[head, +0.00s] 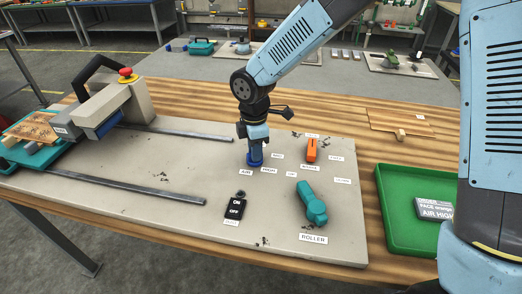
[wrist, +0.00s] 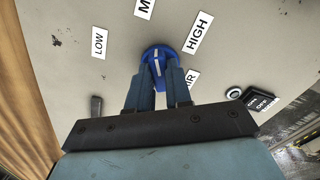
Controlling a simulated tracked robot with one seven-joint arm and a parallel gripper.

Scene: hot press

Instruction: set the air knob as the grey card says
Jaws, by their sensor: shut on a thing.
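The blue air knob (head: 255,158) stands on the grey press plate, with my gripper (head: 256,140) down over it. In the wrist view my gripper (wrist: 158,92) is shut on the blue knob (wrist: 158,54), one finger on each side. A white line shows on the knob, running roughly up the picture; I cannot tell exactly which mark it points to. Labels LOW (wrist: 99,43), one beginning with M (wrist: 145,7) and HIGH (wrist: 198,33) lie around it. The grey card (head: 435,208) lies in the green tray (head: 388,222); its bottom line reads AIR HIGH.
An orange knob (head: 311,150) and a teal ROLLER lever (head: 312,205) stand right of the blue knob. A black ON/OFF switch (head: 237,206) is in front. Metal rails (head: 150,188) and the press head with a red button (head: 126,74) are at left.

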